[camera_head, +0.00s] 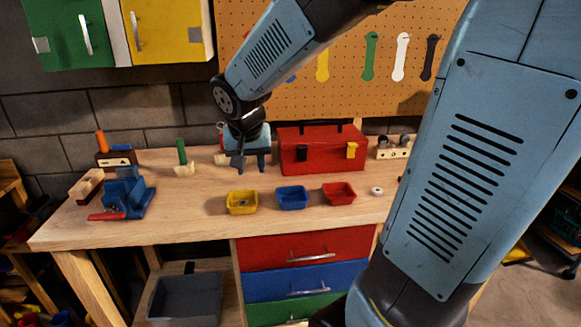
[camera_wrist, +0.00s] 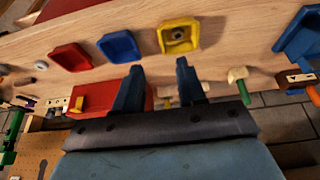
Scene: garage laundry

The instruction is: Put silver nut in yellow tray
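The yellow tray (camera_head: 242,209) stands near the front of the workbench, left of the blue tray. A small grey nut (camera_wrist: 178,34) lies inside the yellow tray (camera_wrist: 164,37), as the wrist view shows; in the head view it is only a small grey spot.
A blue tray (camera_head: 292,207), a red tray (camera_head: 339,202) and a small whitish ring-shaped piece (camera_head: 377,191) stand to the right. The red toolbox (camera_head: 307,160) is behind. A blue vise (camera_head: 127,195) stands left. The wooden bench front (camera_head: 190,225) left of the yellow tray is clear.

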